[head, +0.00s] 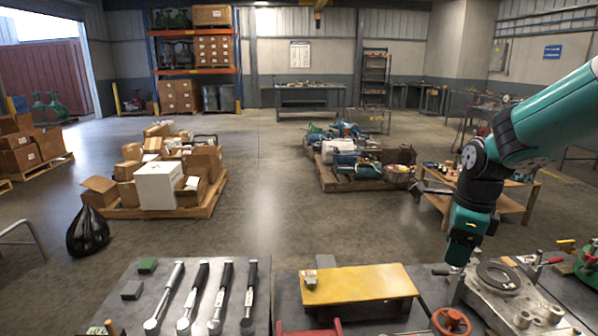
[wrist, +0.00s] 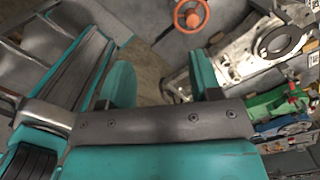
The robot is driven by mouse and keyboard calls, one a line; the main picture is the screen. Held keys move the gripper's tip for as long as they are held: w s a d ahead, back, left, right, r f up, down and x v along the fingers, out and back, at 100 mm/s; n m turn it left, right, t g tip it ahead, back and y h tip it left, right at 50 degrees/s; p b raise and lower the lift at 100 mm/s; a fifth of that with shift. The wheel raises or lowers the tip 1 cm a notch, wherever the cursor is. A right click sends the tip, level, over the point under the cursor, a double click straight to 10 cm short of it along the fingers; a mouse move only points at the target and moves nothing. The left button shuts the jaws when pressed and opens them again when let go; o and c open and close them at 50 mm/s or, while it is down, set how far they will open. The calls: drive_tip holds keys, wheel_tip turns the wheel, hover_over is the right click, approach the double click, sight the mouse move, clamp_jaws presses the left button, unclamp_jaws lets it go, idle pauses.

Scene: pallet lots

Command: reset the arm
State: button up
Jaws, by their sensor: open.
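My arm comes in from the right side of the head view, bends at its dark joint and hangs down to my gripper (head: 460,258), above the right workbench. In the wrist view my gripper (wrist: 162,82) shows two teal fingers spread wide apart.
An orange handwheel (head: 450,321) and a yellow plate (head: 358,284) are on the bench left of the gripper. Several hammer-like tools (head: 207,295) lie farther left. Loaded pallets (head: 215,193) stand beyond, with open floor between them. A wooden table (head: 520,205) stands behind the arm.

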drive_tip(key=s+a+r+n+y, duration=0.1)
drive_tip(key=s+a+r+n, duration=0.2)
drive_tip(key=s+a+n, duration=0.2)
drive_tip(key=s+a+r+n+y+p, duration=0.1)
drive_tip(key=s+a+r+n, duration=0.2)
drive_tip(key=s+a+n, duration=0.3)
drive_tip(key=s+a+r+n+y+p, duration=0.1)
drive_tip(key=s+a+r+n, duration=0.2)
drive_tip(key=s+n, duration=1.1)
drive_tip(key=a+n, duration=0.2)
drive_tip(key=n, duration=0.4)
drive_tip(key=shift+a+g, duration=0.3)
